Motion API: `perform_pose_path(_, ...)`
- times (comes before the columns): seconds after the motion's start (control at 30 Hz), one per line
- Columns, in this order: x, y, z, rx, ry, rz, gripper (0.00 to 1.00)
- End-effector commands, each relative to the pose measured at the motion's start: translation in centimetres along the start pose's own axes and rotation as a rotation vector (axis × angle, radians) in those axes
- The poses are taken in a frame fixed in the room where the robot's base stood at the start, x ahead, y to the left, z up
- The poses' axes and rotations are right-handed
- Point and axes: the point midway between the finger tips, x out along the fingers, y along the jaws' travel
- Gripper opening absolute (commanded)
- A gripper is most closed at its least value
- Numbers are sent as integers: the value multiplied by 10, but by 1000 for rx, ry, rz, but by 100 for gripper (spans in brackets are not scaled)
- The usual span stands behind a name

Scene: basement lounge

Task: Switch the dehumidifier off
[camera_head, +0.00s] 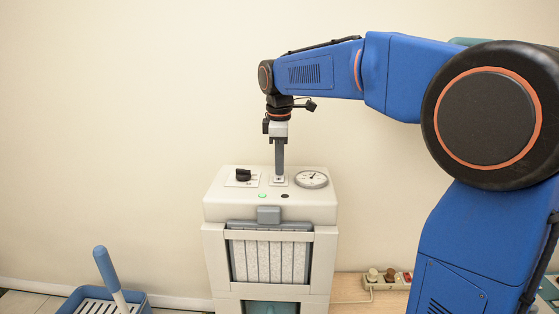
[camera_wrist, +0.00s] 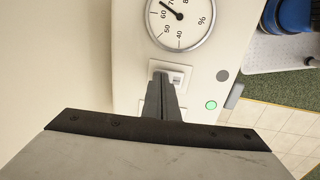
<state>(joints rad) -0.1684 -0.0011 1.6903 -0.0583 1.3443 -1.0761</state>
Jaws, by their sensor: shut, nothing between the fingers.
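The dehumidifier (camera_head: 270,207) is a white cabinet against the wall, with a grey vent front. Its top holds a black knob (camera_head: 243,175), a small switch (camera_head: 278,181) on a pale plate and a round dial (camera_head: 311,179). The switch plate also shows in the wrist view (camera_wrist: 177,74). A green light (camera_head: 262,196) glows on the front edge; it also shows in the wrist view (camera_wrist: 211,105). My gripper (camera_head: 279,172) points straight down, shut and empty, its tips at the switch plate. I cannot tell whether they touch it. The fingers partly hide the switch.
A blue bin (camera_head: 82,302) with a blue-handled tool (camera_head: 107,268) stands at the lower left. A power strip (camera_head: 388,279) with plugs lies at the right of the dehumidifier. The wall behind is bare.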

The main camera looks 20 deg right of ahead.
Motion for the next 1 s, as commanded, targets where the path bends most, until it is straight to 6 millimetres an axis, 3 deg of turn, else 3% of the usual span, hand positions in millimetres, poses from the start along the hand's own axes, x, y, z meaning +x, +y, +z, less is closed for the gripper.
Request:
perform_pose_path(0.6, 5, 1, 0, 0, -1, -3, 0)
perform_pose_path(1.0, 0, -13, 0, 0, -1, -3, 0)
